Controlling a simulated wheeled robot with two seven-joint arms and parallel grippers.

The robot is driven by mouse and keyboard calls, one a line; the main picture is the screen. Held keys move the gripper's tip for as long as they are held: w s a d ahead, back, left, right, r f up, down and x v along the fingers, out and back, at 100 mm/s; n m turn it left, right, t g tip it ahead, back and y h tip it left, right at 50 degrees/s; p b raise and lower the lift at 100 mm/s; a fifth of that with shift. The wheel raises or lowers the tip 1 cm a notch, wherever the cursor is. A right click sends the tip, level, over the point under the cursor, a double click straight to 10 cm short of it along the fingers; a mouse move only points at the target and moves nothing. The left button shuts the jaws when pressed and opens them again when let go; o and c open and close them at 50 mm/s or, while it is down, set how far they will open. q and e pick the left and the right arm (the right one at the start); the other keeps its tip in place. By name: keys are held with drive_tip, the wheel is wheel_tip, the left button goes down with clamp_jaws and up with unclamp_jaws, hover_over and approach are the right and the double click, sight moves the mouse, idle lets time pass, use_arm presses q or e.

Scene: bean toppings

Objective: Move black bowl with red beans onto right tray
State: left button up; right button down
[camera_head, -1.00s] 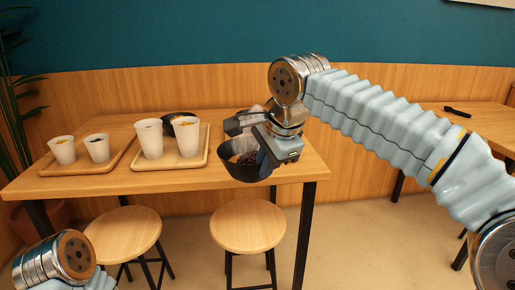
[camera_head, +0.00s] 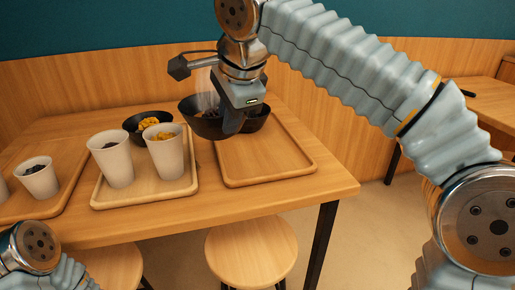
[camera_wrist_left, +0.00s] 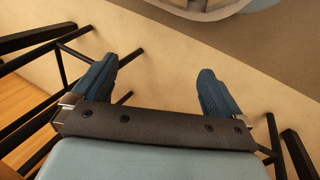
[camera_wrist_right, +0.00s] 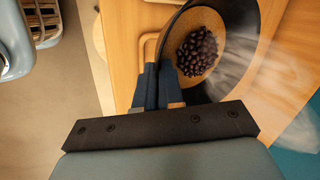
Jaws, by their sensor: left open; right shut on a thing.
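My right gripper (camera_head: 236,118) is shut on the rim of a black bowl (camera_head: 203,126), over the back of the right tray (camera_head: 262,178). Black bowl surface shows on both sides of the fingers; I cannot tell whether a second bowl is behind. In the right wrist view the bowl (camera_wrist_right: 232,70) holds dark beans (camera_wrist_right: 197,52), and the fingers (camera_wrist_right: 158,85) are close together at its edge. I cannot tell whether the bowl touches the tray. The front of the tray is bare. My left gripper (camera_wrist_left: 155,85) is open and empty above the floor.
A middle tray (camera_head: 140,197) carries two white cups (camera_head: 112,160) (camera_head: 166,155). A black bowl with yellow food (camera_head: 148,124) stands behind them. Another tray (camera_head: 65,190) with cups is at the left. Stools (camera_head: 252,250) stand in front of the table.

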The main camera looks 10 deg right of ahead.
drive_tip(key=w+d+f+b, duration=0.1)
drive_tip(key=w+d+f, duration=0.1)
drive_tip(key=d+f, duration=0.1)
drive_tip(key=w+d+f+b, duration=0.1)
drive_tip(key=w+d+f, duration=0.1)
drive_tip(key=d+f, duration=0.1)
drive_tip(key=w+d+f+b, duration=0.1)
drive_tip(key=w+d+f, duration=0.1)
drive_tip(key=d, duration=0.3)
drive_tip(key=shift+w+d+f, duration=0.1)
drive_tip(key=shift+d+f, duration=0.15)
drive_tip(key=shift+f, duration=0.35)
use_arm(q)
drive_tip(key=shift+w+a+f+b, duration=0.1)
drive_tip(key=shift+a+f+b, duration=0.15)
drive_tip(key=shift+f, duration=0.45)
drive_tip(key=shift+w+a+f+b, duration=0.15)
drive_tip(key=shift+a+f+b, duration=0.1)
drive_tip(key=shift+f, duration=0.5)
drive_tip(key=shift+w+a+f+b, duration=0.15)
drive_tip(key=shift+a+f, duration=0.1)
drive_tip(key=shift+f, duration=0.45)
use_arm(e)
drive_tip(key=shift+w+d+f, duration=0.1)
drive_tip(key=shift+d+f, duration=0.05)
drive_tip(key=shift+f, duration=0.8)
drive_tip(key=shift+d+f, duration=0.15)
drive_tip(key=shift+f, duration=0.75)
drive_tip(key=shift+f, duration=0.1)
